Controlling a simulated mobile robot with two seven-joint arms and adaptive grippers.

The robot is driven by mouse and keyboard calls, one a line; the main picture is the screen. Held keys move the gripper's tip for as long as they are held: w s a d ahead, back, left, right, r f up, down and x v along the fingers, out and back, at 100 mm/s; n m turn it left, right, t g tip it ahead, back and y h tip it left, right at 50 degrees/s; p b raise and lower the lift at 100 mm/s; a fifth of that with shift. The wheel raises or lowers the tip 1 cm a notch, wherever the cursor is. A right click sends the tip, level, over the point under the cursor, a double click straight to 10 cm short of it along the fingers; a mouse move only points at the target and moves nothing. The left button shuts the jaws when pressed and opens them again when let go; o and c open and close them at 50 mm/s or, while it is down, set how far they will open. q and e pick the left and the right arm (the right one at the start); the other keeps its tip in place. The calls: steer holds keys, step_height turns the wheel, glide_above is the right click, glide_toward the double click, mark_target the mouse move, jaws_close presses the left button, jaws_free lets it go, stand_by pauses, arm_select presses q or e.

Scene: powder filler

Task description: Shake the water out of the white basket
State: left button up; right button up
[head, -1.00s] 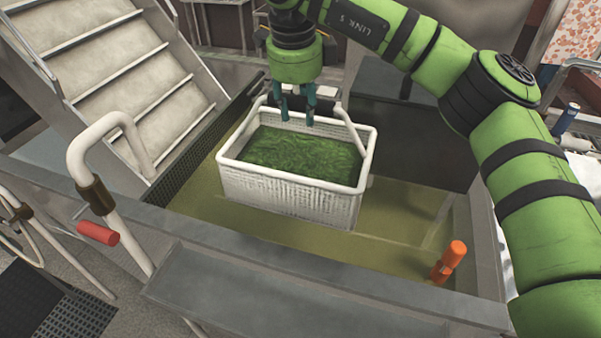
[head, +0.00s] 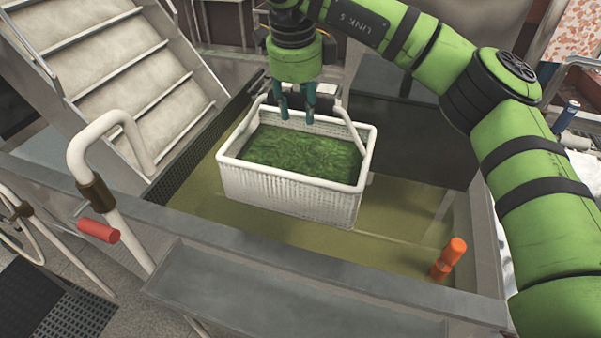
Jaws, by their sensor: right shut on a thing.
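The white basket (head: 290,195) is in the middle of the head view, filled with wet-looking green leaves (head: 300,153). It hangs about level over the greenish water (head: 395,215) of a metal tank; I cannot tell whether its bottom touches the water. Its handle stands up at the far side. My right gripper (head: 297,112) points down at the far part of the basket and is shut on the handle, with the grip itself partly hidden. My left gripper is not in view.
The tank's metal front rim (head: 300,275) runs across the foreground. An orange handle (head: 448,260) stands at the tank's right corner. A white pipe with a red grip (head: 98,230) is at the left. Metal stairs (head: 120,90) rise at the back left.

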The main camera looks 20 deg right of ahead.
step_height(320, 180, down, 4)
steer(key=b, duration=0.3)
step_height(320, 180, up, 4)
steer(key=p, duration=0.4)
steer(key=shift+w+r, duration=0.1)
steer(key=shift+r, duration=0.15)
step_height(320, 180, down, 5)
steer(key=b, duration=0.4)
step_height(320, 180, up, 5)
steer(key=p, duration=0.4)
step_height(320, 180, down, 5)
steer(key=b, duration=0.4)
step_height(320, 180, up, 5)
steer(key=p, duration=0.4)
step_height(320, 180, down, 5)
steer(key=b, duration=0.3)
steer(key=shift+r, duration=0.15)
